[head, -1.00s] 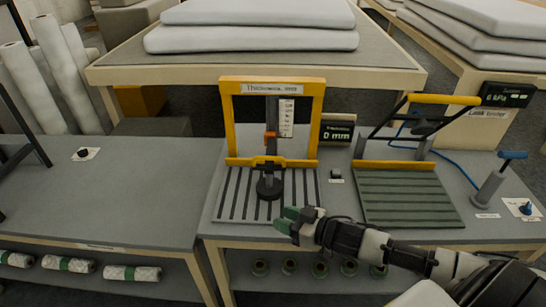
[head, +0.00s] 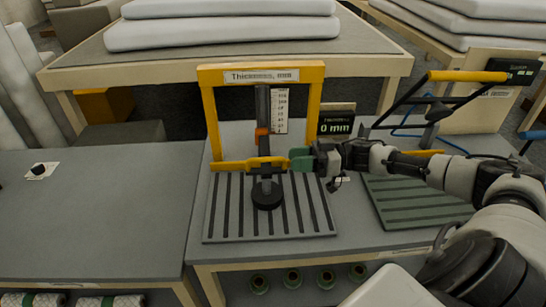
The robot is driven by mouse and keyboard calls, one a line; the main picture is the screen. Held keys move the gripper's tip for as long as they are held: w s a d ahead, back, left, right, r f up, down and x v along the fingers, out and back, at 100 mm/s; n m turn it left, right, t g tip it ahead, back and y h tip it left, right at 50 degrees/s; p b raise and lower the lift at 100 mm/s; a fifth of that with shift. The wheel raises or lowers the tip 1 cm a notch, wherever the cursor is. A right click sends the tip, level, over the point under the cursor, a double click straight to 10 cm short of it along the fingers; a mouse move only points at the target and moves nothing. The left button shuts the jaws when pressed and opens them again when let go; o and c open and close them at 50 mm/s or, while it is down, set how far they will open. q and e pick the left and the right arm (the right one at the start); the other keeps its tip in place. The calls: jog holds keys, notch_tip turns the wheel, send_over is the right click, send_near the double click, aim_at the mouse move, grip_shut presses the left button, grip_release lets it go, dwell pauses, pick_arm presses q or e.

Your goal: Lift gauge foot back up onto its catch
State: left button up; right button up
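The gauge foot (head: 267,196), a round black disc on a dark stem, is down at the slatted bed (head: 223,233). It sits under the yellow gauge frame (head: 212,120). A yellow crossbar piece (head: 248,164) spans the stem just above the foot. An orange part (head: 262,137), possibly the catch, sits higher on the dark column (head: 262,105). My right gripper (head: 297,159), with green fingertips, is at the right end of the crossbar piece; contact and finger gap are unclear. My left gripper is out of view.
A display (head: 337,128) reading 0 mm stands behind my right wrist. A second ribbed plate (head: 405,207) with a yellow-handled frame (head: 467,76) lies to the right, partly behind my arm. The table at left (head: 100,215) is mostly clear.

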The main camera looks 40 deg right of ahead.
aim_at(273, 160)
jog(key=x, duration=0.3)
jog(key=shift+w+a+p, duration=0.15)
jog(key=shift+w+p, duration=0.2)
jog(key=shift+w, duration=0.1)
jog(key=shift+x, duration=1.1)
jog(key=shift+a+f, duration=0.1)
jog(key=shift+a, duration=0.05)
jog(key=shift+c, duration=0.5)
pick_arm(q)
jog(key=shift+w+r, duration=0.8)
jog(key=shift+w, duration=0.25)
pick_arm(e)
grip_shut()
